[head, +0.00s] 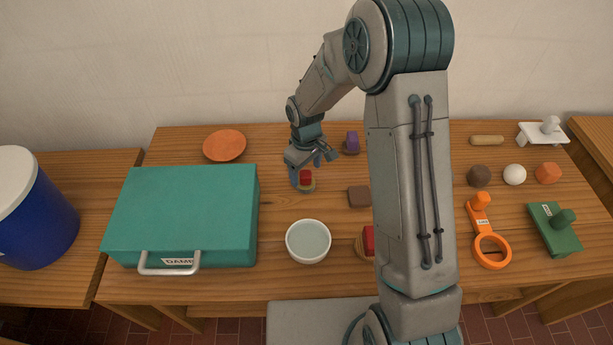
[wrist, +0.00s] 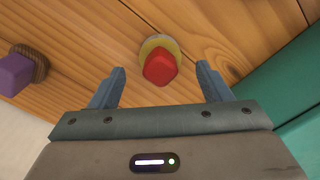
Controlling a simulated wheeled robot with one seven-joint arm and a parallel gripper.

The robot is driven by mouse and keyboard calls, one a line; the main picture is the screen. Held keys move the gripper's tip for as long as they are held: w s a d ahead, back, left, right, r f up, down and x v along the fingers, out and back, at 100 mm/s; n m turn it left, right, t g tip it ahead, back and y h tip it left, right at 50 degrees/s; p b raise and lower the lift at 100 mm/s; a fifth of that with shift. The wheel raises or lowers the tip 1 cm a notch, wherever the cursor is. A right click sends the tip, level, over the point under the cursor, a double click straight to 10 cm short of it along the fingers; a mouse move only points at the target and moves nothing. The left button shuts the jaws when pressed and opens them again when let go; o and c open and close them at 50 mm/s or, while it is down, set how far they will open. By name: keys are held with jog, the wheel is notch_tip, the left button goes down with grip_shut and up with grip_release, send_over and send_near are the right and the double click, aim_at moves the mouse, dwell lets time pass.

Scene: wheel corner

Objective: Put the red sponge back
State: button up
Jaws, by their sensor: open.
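A small red block (head: 305,177), which may be the red sponge, sits on a round yellowish base (head: 308,188) near the table's middle. In the wrist view the red block (wrist: 159,67) shows on its yellow disc (wrist: 158,42). My gripper (head: 310,168) is open, pointing down at the block, with its blue fingers on either side of it in the wrist view (wrist: 161,80). A second red piece (head: 369,240) on a wooden base is partly hidden behind my arm.
A purple block (head: 352,140) on a wooden disc stands close behind. A teal case (head: 185,215) lies left, an orange plate (head: 224,146) behind it. A pale bowl (head: 308,241) and brown block (head: 359,196) are in front. Orange (head: 490,248) and green (head: 555,228) tools lie right.

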aim_at(307, 174)
notch_tip(307, 174, up, 7)
jog(key=shift+r, duration=0.2)
jog(key=s+d+r+m+t, duration=0.2)
jog(key=s+d+r+m, duration=0.3)
jog(key=s+d+r, duration=0.5)
jog(key=s+d+r+m, duration=0.1)
jog(key=s+r+m, duration=0.1)
jog(key=s, duration=0.4)
jog(key=s+d+r+m, duration=0.1)
jog(key=s+r+m, duration=0.1)
jog(key=s, duration=0.3)
jog(key=shift+s+d+t, duration=0.3)
jog(key=shift+s+d, duration=0.1)
